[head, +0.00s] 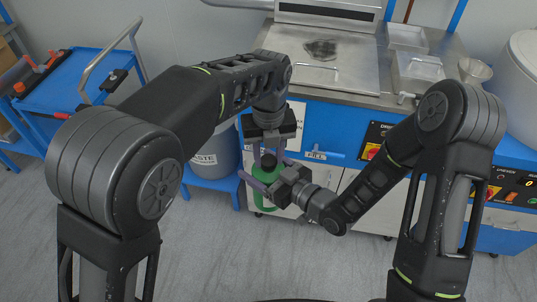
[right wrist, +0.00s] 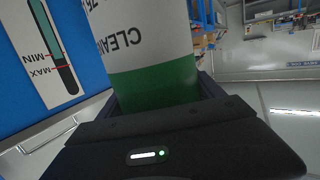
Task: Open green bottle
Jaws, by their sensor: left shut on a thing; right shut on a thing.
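The green bottle (head: 266,201) is held upright in the air in front of the blue workbench in the head view. Its dark cap (head: 268,161) is on top. My left gripper (head: 268,155) comes from above and is shut on the cap. My right gripper (head: 264,184) comes from the right and is shut on the bottle's body, whose far side is partly hidden by the fingers. In the right wrist view the bottle (right wrist: 155,85) stands between the fingers, with a white label reading "CLEAN" above a green band.
A blue cart (head: 70,95) is at the left. The grey floor in front is clear.

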